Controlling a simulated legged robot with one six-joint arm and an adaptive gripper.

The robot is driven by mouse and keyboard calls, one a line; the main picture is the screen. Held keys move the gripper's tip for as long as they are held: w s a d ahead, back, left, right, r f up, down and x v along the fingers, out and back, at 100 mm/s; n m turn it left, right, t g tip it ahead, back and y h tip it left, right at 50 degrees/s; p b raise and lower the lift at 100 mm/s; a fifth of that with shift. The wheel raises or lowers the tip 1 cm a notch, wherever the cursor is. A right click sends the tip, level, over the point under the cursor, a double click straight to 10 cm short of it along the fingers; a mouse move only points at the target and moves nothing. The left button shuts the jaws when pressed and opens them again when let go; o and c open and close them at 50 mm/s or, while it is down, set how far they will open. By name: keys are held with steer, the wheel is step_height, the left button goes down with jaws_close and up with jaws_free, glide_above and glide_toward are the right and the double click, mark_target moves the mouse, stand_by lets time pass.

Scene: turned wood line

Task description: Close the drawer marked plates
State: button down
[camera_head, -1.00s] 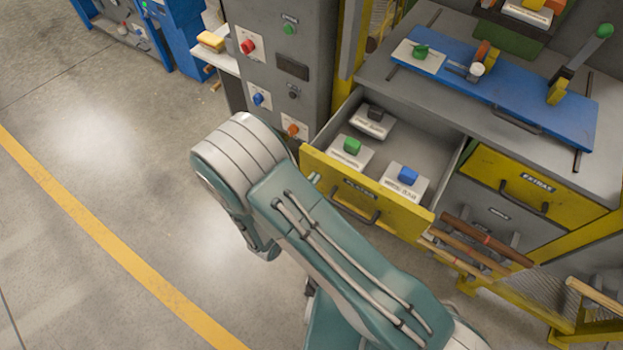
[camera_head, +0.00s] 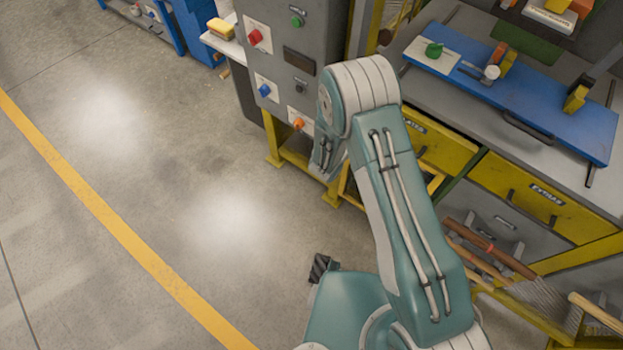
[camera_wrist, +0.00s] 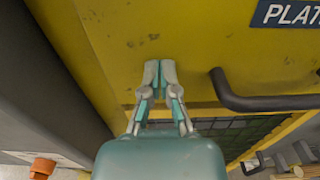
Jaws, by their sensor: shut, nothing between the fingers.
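The yellow drawer front marked plates (camera_head: 448,152) shows to the right of my arm in the head view, with its label partly covered. It sits under the counter edge and looks flush or nearly so; no drawer interior shows. In the wrist view the yellow front (camera_wrist: 120,45) fills the upper part, with the blue plates label (camera_wrist: 290,13) at the top right and a dark bar handle (camera_wrist: 265,103). My gripper (camera_wrist: 160,68) is shut and empty, its fingertips at the yellow front left of the handle. I cannot tell whether they touch it.
The drawer marked extras (camera_head: 535,195) is shut on the right. A blue board (camera_head: 520,95) lies on the counter. A grey control cabinet (camera_head: 285,55) with coloured knobs stands left of the drawers. The floor at left is clear.

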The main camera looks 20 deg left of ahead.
steer(key=x, duration=0.2)
steer(key=shift+w+d, duration=0.2)
steer(key=shift+w, duration=0.2)
steer(key=shift+r, duration=0.15)
